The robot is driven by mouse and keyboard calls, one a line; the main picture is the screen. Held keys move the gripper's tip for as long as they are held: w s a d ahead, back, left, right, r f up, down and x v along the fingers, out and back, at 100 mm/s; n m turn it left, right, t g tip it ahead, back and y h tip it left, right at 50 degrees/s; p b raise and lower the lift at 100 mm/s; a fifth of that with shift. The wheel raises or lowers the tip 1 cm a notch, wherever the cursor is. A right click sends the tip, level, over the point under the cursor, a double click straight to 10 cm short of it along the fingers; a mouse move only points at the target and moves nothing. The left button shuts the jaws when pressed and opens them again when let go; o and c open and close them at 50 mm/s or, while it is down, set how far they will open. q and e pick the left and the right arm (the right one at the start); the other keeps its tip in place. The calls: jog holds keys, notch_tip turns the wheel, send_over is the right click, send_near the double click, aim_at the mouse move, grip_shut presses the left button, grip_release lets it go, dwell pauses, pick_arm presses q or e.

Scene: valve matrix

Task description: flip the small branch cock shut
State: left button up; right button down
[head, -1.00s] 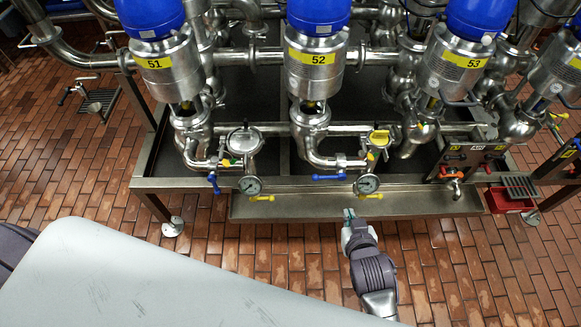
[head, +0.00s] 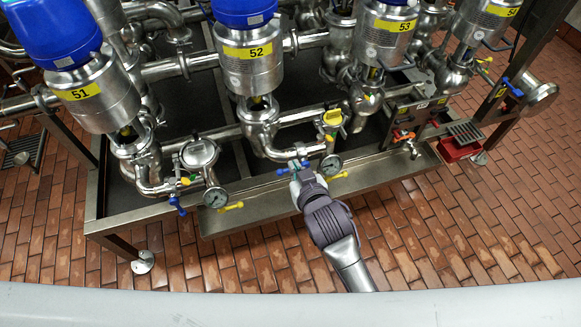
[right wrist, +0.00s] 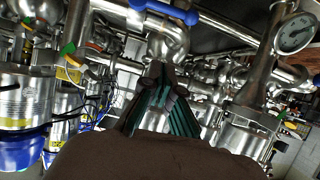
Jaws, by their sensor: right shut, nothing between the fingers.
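Small cocks with lever handles sit on the thin branch pipes under valves 51 and 52. Below valve 52 a blue lever (head: 281,171) lies roughly along the front edge, and a yellow lever (head: 338,176) sits below the round gauge (head: 331,164). My right gripper (head: 294,168) is at the blue lever, its fingers shut and empty; contact cannot be told. In the right wrist view the shut fingers (right wrist: 168,92) point at a steel pipe, with the blue lever (right wrist: 165,12) at the top, apart from them in the picture. My left gripper is out of view.
Below valve 51 are another gauge (head: 215,197), a blue lever (head: 177,206) and a yellow lever (head: 231,206). A steel drip tray (head: 370,178) runs along the front. A red bin (head: 458,150) stands at the right. The brick floor in front is open.

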jog(key=w+f, duration=0.2)
jog(key=w+a+f, duration=0.1)
jog(key=w+f, duration=0.1)
jog(key=f, duration=0.1)
jog(key=shift+w+a, duration=0.2)
jog(key=shift+w, duration=0.15)
jog(key=shift+s+d+f, duration=0.1)
jog(key=shift+s+f, duration=0.05)
jog(key=shift+f, duration=0.6)
jog(key=shift+d, duration=0.1)
